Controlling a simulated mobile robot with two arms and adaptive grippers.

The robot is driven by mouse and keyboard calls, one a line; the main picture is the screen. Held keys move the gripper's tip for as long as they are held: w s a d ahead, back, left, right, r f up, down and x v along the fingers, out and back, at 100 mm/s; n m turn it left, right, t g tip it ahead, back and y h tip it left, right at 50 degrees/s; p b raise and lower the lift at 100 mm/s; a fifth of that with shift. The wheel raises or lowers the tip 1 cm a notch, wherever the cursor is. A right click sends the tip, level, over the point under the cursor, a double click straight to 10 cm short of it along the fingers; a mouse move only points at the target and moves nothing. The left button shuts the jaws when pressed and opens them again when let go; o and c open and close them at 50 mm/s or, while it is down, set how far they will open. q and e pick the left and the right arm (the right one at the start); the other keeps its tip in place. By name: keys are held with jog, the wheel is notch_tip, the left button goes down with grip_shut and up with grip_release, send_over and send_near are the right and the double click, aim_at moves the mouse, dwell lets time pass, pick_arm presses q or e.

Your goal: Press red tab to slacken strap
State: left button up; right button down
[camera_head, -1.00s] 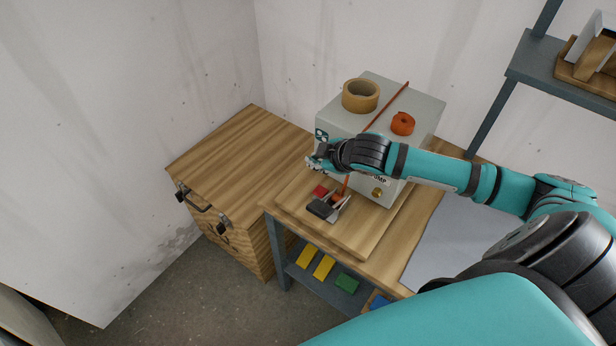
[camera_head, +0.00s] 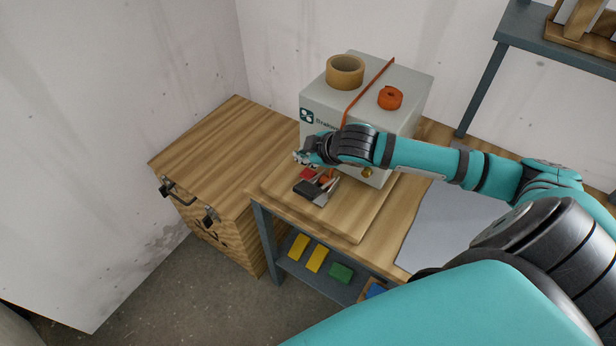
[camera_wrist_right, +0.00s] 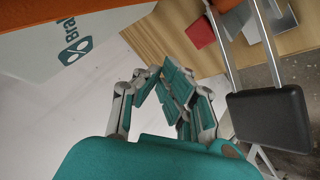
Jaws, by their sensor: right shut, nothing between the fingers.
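The red tab (camera_head: 306,174) sits on the wooden board beside a metal ratchet buckle with a black handle (camera_head: 303,189). The red tab (camera_wrist_right: 199,33) and black handle (camera_wrist_right: 268,120) also show in the right wrist view. An orange strap (camera_head: 372,86) runs over the grey box (camera_head: 410,87) and down its front to the buckle. My right gripper (camera_head: 303,158) is shut and empty, just above and behind the red tab, apparently apart from it. Its fingers (camera_wrist_right: 170,75) are closed together in the wrist view. My left gripper is out of view.
A tape roll (camera_head: 345,71) and an orange strap coil (camera_head: 390,98) sit on the box. A wooden crate (camera_head: 225,135) with metal latches stands left of the bench. Yellow and green pieces lie on the lower shelf (camera_head: 325,283). A grey shelf rack (camera_head: 510,45) stands behind right.

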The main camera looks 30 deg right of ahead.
aim_at(306, 175)
notch_tip(306, 175, down, 2)
jog(key=shift+b, duration=0.6)
jog(key=shift+f, duration=1)
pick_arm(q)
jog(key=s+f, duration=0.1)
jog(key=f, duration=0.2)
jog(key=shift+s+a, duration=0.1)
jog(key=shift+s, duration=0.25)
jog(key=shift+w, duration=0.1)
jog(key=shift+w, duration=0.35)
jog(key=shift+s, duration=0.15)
